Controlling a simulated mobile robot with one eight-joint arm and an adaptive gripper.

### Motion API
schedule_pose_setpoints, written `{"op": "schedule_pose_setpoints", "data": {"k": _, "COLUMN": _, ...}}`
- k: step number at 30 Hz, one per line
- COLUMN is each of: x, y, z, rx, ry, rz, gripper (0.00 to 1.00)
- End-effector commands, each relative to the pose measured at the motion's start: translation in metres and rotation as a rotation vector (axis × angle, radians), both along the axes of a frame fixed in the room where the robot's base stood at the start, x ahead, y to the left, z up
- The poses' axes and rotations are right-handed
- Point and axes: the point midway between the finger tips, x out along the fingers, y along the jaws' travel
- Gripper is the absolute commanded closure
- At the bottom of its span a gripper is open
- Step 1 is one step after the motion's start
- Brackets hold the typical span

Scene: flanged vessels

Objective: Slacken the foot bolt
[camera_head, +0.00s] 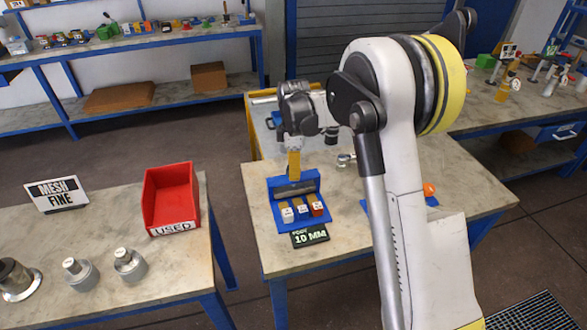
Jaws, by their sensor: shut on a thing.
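My gripper (294,148) points down over the small table in the middle. It is shut on a yellow upright piece (294,165), probably a tool handle, just above the back of a blue rack (277,218). I cannot tell whether this piece is clear of the rack. Several small tagged blocks, white and red (317,209), sit along the rack's front. A black sign (310,236) before the rack appears to read "FOOT 10 MM". I cannot make out the foot bolt in this view.
A red bin (171,198) marked "USED" stands on the left table, with a "MESH FINE" sign (57,194) and several metal flanged parts (130,264). A gap separates the two tables. A metal fitting (345,159) lies right of the rack. My arm hides the right side.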

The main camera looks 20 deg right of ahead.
Motion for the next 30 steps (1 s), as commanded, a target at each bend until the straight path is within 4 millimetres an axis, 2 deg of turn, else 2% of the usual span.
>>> {"op": "schedule_pose_setpoints", "data": {"k": 21, "x": -0.0004, "y": 0.0, "z": -0.0003, "rx": 0.0, "ry": 0.001, "rz": 0.67, "gripper": 0.95}}
{"op": "schedule_pose_setpoints", "data": {"k": 30, "x": -0.0004, "y": 0.0, "z": -0.0004, "rx": 0.0, "ry": 0.001, "rz": 0.879, "gripper": 0.95}}
